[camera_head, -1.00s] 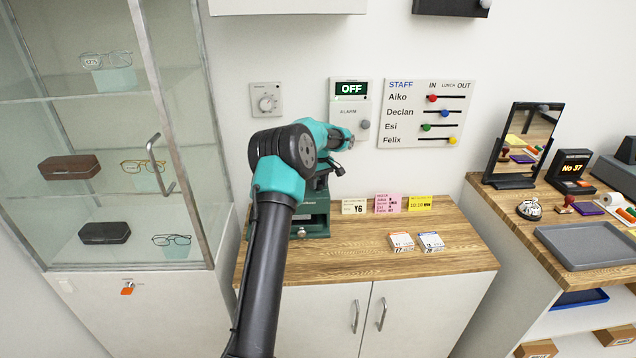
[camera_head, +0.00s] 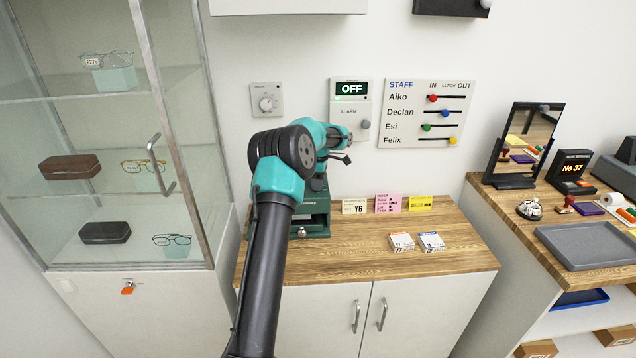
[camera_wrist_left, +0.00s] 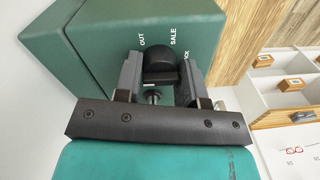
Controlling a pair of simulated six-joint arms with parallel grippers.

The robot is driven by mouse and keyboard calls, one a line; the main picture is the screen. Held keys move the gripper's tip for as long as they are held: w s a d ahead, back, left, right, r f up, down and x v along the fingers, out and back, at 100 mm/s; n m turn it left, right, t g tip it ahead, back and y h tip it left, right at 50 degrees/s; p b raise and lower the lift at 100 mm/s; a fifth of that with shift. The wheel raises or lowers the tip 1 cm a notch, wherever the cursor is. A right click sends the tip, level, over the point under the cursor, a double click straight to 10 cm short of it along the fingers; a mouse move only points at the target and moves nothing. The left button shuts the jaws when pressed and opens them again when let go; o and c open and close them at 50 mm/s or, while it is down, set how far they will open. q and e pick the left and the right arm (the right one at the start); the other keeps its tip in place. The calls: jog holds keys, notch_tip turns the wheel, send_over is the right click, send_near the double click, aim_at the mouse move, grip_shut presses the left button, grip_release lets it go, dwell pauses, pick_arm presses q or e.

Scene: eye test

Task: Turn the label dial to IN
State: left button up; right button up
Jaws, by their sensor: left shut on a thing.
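The label dial (camera_wrist_left: 162,62) is a dark round knob on the face of a green machine (camera_wrist_left: 85,40). The lettering OUT and SALE is beside it, plus a word ending in OCK; IN cannot be read. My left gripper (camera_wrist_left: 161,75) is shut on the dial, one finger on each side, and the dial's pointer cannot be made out. My right gripper is not in view.
A glass cabinet (camera_head: 130,130) stands left. An alarm panel (camera_head: 350,103) and a staff board (camera_head: 428,113) hang on the wall behind.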

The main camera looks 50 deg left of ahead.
pick_arm(q)
jog(key=shift+r+n, duration=0.1)
jog(key=shift+n, duration=0.2)
jog(key=o, duration=0.9)
jog(key=r, duration=1.7)
jog(key=shift+w+a+r, duration=0.15)
jog(key=shift+w+a, duration=0.2)
jog(key=shift+w, duration=0.05)
